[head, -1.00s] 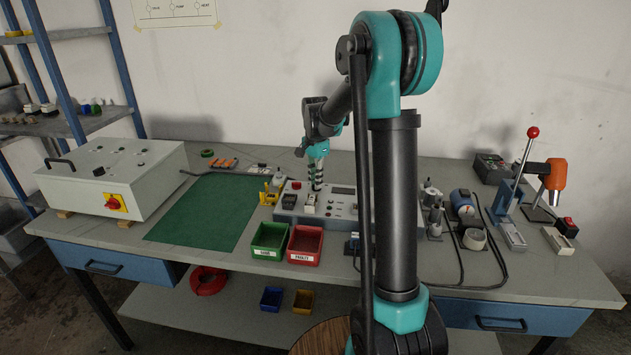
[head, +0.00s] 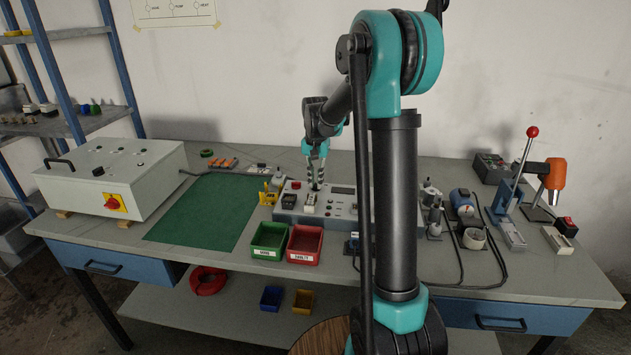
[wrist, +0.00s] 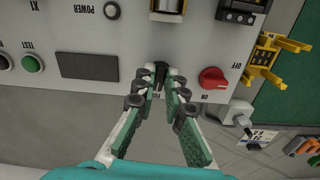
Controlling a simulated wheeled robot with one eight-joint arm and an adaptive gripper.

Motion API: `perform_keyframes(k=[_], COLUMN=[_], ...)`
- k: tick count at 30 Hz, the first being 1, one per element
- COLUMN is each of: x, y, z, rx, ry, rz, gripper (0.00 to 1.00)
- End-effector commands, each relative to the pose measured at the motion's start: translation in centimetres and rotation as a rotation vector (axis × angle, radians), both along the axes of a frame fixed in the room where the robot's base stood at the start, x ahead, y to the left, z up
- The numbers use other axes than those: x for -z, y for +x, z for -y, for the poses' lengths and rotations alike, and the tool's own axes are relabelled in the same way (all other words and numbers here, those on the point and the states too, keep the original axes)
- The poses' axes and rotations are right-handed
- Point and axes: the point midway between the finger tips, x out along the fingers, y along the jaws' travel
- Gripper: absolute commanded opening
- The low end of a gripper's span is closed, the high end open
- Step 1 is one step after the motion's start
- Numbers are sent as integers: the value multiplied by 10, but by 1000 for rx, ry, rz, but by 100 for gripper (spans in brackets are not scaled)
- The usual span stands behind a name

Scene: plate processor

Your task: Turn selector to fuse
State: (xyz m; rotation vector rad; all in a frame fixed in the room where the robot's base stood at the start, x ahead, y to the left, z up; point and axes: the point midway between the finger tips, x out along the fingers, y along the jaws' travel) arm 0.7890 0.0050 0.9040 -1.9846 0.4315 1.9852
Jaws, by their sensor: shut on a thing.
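The selector (wrist: 160,70) is a small black knob on the grey panel (wrist: 110,20) of the tester box, which stands mid-bench in the head view (head: 345,222). My gripper (wrist: 161,82) is shut on the selector, with one fingertip on each side of it. In the head view my gripper (head: 315,184) points down onto the top of the box. A label below the knob is partly covered by the fingers, and I cannot clearly read which mark the knob points to.
A red OFF/ON knob (wrist: 212,78) sits close to the right of my fingers. Yellow clamp (wrist: 275,58) stands beside the box. Green bin (head: 269,238) and red bin (head: 305,242) stand in front.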

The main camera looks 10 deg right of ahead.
Motion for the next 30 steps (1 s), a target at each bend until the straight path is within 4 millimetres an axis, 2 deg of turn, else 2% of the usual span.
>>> perform_keyframes(k=[9, 23, 24, 28, 30], x=[0, 0, 0, 0, 0], y=[0, 0, 0, 0, 0], z=[0, 0, 0, 0, 0], rx=[-102, -115, -115, -114, -114], ry=[0, 0, 0, 0, 0], rz=[0, 0, 0, 0, 0], gripper=[0, 0, 15, 31, 32])
